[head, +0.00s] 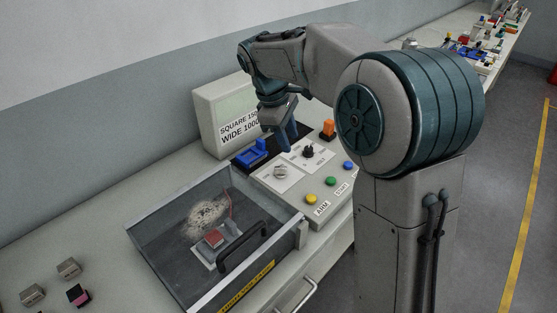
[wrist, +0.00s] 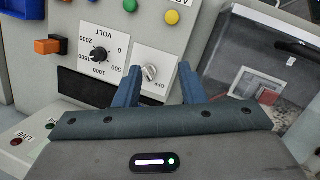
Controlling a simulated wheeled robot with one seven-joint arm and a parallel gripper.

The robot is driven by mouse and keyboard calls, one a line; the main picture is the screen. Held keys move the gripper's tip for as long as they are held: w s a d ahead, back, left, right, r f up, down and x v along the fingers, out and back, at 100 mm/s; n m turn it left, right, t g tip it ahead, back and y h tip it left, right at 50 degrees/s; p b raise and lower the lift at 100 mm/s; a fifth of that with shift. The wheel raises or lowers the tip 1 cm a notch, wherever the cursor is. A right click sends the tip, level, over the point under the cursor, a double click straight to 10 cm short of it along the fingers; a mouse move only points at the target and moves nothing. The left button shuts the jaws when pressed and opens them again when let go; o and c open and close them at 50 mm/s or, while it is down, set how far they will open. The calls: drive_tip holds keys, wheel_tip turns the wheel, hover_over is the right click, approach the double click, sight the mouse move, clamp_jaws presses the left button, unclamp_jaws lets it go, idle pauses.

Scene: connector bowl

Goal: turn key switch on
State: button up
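The key switch (wrist: 149,72) is a small silver knob on a light plate of the grey control panel. An OFF label is printed beside it, and its exact angle is hard to read. In the head view the key switch (head: 281,172) sits left of the black voltage dial (head: 308,151). My gripper (wrist: 160,70) is open and empty. In the wrist view its two blue-grey fingers flank the key switch from either side, seemingly without touching it. In the head view my gripper (head: 288,142) hangs above the panel, behind the key switch.
Yellow (head: 311,199), green (head: 331,181) and blue (head: 348,165) buttons line the panel's front edge. Orange (head: 328,129) and blue (head: 252,153) connectors stand behind. A display box (head: 225,120) stands at the back. A clear-lidded test box (head: 165,240) with a black handle stands left.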

sight(280, 167)
drive_tip(key=w+a+f+n+h, duration=0.1)
drive_tip(key=w+a+f+n, duration=0.35)
drive_tip(key=w+a, duration=0.3)
drive_tip(key=shift+g, duration=0.3)
drive_tip(key=x, duration=0.9)
drive_tip(key=p+x, duration=0.1)
drive_tip(key=x, duration=0.3)
drive_tip(key=shift+w+d, duration=0.15)
drive_tip(key=shift+d, duration=0.3)
clamp_jaws()
